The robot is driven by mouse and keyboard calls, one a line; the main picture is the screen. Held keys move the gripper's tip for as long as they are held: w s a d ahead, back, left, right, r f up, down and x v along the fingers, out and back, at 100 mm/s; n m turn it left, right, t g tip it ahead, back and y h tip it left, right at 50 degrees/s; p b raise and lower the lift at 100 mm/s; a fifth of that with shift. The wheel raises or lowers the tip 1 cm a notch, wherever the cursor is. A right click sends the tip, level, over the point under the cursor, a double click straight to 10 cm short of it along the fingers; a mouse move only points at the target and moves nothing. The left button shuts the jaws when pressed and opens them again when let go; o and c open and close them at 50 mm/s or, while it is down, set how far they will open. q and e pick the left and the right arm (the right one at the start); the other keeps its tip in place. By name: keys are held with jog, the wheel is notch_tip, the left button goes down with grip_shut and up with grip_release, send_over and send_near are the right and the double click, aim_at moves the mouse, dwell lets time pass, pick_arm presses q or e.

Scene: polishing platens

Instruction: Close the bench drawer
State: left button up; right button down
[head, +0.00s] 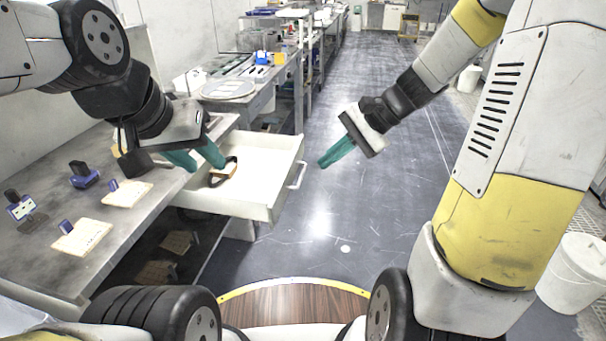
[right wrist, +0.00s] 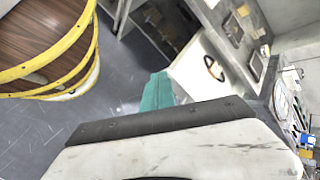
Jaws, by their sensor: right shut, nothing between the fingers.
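The white bench drawer (head: 258,207) stands pulled out from the grey bench (head: 60,200) in the head view, with a light handle (head: 297,175) on its front. A dark looped object with a tan part (head: 223,172) lies inside it. My left gripper (head: 194,160) has its teal fingers apart over the drawer's bench-side part; nothing shows between them. My right gripper (head: 322,162) is shut and empty, in front of the drawer and a little right of the handle. In the right wrist view its teal fingers (right wrist: 157,92) overlap the drawer's (right wrist: 195,68) edge; contact cannot be told.
On the bench lie light boards (head: 82,238) and small blue-and-black items (head: 84,175). A further bench with a round plate (head: 228,88) stands behind. A white bin (head: 572,275) is at the right. The floor (head: 340,215) in front of the drawer is clear.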

jog(key=w+d+f+m+t+y, duration=0.2)
jog(key=w+d+f+m+t, duration=0.15)
jog(key=w+f+m, duration=0.65)
jog(key=w+d+f+m+t+y, duration=0.2)
jog(key=w+d+f+m+t, duration=0.3)
jog(key=f, duration=0.8)
jog(key=w+a+f+g, duration=0.1)
jog(key=w+a+f, duration=0.1)
jog(key=w+a, duration=0.2)
jog(key=w+a+f+g, duration=0.1)
jog(key=w+a+f, duration=0.1)
jog(key=a, duration=0.6)
jog(key=shift+w+m, duration=0.4)
jog(key=shift+w, duration=0.45)
jog(key=shift+a, duration=0.1)
